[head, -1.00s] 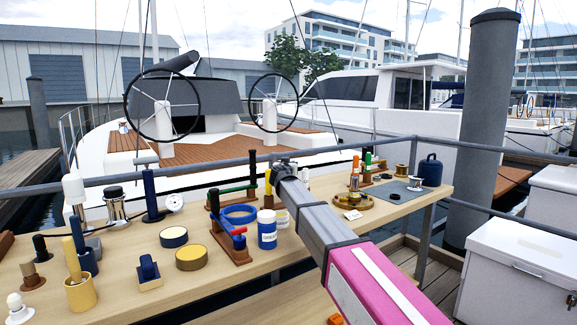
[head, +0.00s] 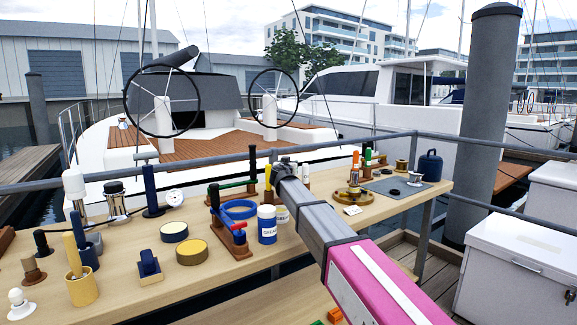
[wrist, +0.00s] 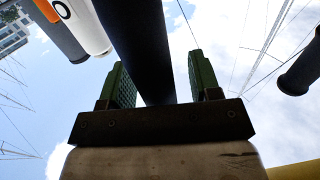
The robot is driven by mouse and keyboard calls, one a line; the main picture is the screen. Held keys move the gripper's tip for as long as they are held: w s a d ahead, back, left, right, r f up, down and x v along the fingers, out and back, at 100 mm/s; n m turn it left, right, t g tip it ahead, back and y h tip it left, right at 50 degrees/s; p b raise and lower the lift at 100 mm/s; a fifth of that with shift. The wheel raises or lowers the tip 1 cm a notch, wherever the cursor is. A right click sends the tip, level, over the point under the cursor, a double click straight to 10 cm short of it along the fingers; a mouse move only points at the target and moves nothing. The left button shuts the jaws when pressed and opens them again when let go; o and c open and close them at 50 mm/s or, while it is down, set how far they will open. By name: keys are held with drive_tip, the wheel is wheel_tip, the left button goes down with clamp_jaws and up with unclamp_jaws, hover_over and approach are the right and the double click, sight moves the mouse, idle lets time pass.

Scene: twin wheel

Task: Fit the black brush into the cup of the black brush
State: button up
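My gripper (wrist: 160,85) shows in the wrist view with its two green fingers apart. I cannot tell whether this bar is the black brush. A short black upright handle (head: 41,241), possibly the black brush, is at the table's left end. A small brown cup-like piece (head: 33,272) is in front of it; I cannot tell whether they join. The black brush's cup is not clearly identified.
The wooden table (head: 130,305) is crowded. A yellow cup (head: 83,292) with a yellow handle stands at left. A blue-and-white can (head: 267,226) and a brown rack (head: 232,246) are close to my arm. A grey rail (head: 340,150) runs behind.

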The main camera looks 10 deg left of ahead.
drive_tip(key=s, duration=0.7)
drive_tip(key=shift+s+d, duration=0.2)
drive_tip(key=shift+s, duration=0.05)
idle(0.3)
